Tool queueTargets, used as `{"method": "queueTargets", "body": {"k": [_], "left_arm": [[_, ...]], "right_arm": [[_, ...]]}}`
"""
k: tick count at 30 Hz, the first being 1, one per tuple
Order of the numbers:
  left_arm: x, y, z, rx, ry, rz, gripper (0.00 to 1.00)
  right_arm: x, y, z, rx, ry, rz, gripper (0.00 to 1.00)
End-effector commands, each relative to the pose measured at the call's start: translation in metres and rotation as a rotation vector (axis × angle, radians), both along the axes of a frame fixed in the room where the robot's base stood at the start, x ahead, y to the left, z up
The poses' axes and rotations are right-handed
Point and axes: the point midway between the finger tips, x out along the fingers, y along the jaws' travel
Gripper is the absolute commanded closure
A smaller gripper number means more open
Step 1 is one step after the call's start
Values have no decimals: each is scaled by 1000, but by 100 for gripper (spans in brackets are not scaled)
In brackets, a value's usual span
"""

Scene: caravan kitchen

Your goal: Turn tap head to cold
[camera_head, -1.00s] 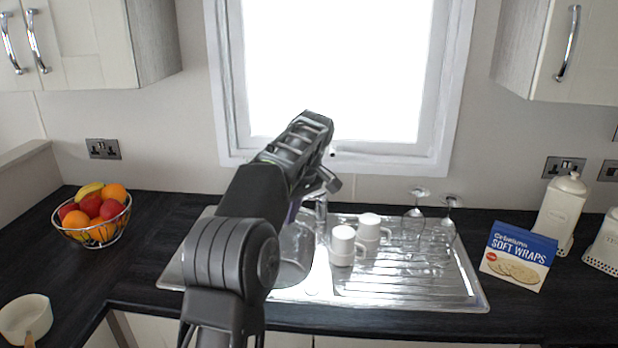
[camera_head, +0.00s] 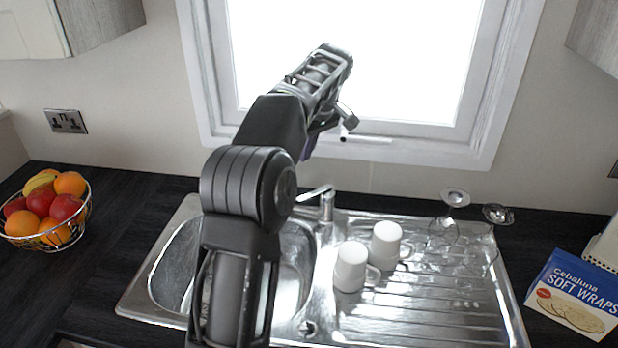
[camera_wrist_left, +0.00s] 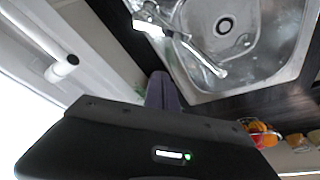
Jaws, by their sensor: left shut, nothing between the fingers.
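The chrome tap (camera_head: 326,206) stands at the back of the sink, just right of my left arm in the head view. Its slim spout or lever points left and is partly hidden by the arm. In the left wrist view the tap (camera_wrist_left: 200,52) reaches out over the bowl. My left gripper (camera_head: 308,150) is above and behind the tap, near the window, mostly hidden behind my wrist. Its purple fingers (camera_wrist_left: 163,90) are shut and empty in the left wrist view, apart from the tap. My right gripper is not in view.
Two white mugs (camera_head: 351,266) stand on the drainer (camera_head: 430,310) right of the tap, with upturned glasses (camera_head: 442,235) behind. The window handle (camera_head: 365,138) juts out near my wrist. A fruit basket (camera_head: 47,238) is left, a wraps box (camera_head: 572,295) right.

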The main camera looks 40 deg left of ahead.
Motion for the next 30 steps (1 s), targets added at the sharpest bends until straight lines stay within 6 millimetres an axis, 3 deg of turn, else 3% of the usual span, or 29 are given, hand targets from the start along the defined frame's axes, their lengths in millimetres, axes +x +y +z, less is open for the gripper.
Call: {"method": "queueTargets", "body": {"k": [11,15,17,26,30], "left_arm": [[0,3,-12,-1,1,0,100],[1,9,-31,-1,2,2,100],[2,12,-35,0,4,0,100],[6,32,-91,-1,5,2,100],[3,11,-92,-2,0,-4,100]], "right_arm": [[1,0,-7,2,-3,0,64],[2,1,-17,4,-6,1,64],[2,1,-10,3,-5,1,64],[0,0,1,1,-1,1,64],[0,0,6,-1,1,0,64]]}}
